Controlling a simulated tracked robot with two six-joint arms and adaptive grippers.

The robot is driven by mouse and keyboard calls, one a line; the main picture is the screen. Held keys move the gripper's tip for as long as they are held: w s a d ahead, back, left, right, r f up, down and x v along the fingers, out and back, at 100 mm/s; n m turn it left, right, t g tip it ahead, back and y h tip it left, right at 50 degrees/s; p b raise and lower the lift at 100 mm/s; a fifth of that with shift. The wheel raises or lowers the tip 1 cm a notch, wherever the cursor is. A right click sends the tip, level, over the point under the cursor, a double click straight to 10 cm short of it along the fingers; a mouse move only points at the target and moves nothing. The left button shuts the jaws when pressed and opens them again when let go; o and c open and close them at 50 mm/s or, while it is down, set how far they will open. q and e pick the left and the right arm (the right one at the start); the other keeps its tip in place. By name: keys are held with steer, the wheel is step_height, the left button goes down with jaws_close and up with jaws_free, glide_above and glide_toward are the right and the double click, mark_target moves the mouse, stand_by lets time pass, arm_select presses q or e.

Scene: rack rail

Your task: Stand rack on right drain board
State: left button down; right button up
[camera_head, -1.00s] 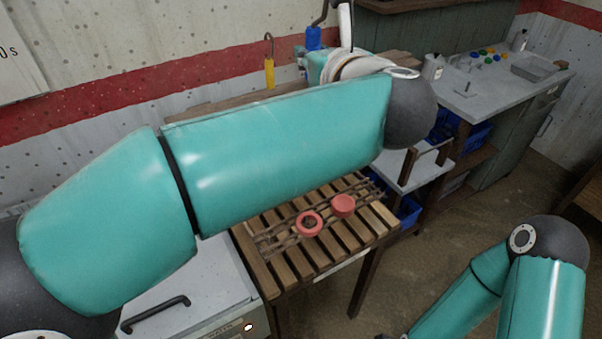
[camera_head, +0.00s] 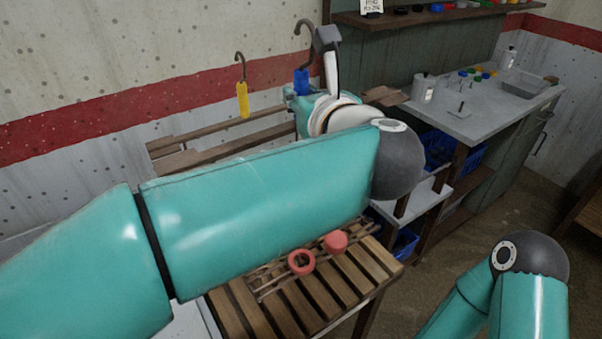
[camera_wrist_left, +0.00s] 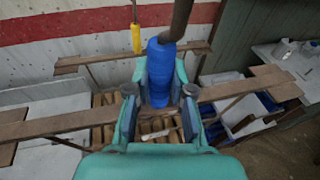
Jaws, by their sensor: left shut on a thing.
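My left gripper (camera_head: 298,97) is largely hidden behind its own arm and wrist. In the left wrist view, its two teal fingers (camera_wrist_left: 165,72) close on a blue grip (camera_wrist_left: 160,85) with a dark stem rising from it. In the head view, the blue grip (camera_head: 301,80) has a dark hook above it. A slatted wooden stand (camera_head: 325,298) is below my left arm. Thin crossed bars lie on it, with a red ring (camera_head: 301,262) and a red round piece (camera_head: 336,242) on top. I cannot tell which thing is the rack. My right gripper is out of view.
A yellow hooked piece (camera_head: 243,100) is by the wall, left of the blue grip. Wooden rails (camera_head: 190,152) run along the wall. A grey counter (camera_head: 455,118) with bottles and a tray (camera_head: 530,83) stands at back right. Blue bins (camera_head: 404,243) sit below.

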arm_select(q)
step_height(320, 180, down, 10)
steer(key=b, duration=0.5)
steer(key=shift+f, duration=0.15)
steer(key=c, duration=1.3)
jaws_free()
steer(key=shift+f, duration=0.1)
steer(key=shift+c, duration=0.2)
steer(key=o, duration=0.3)
steer(key=b+v, duration=0.2)
steer(key=v, duration=1)
steer(key=shift+b, duration=0.35)
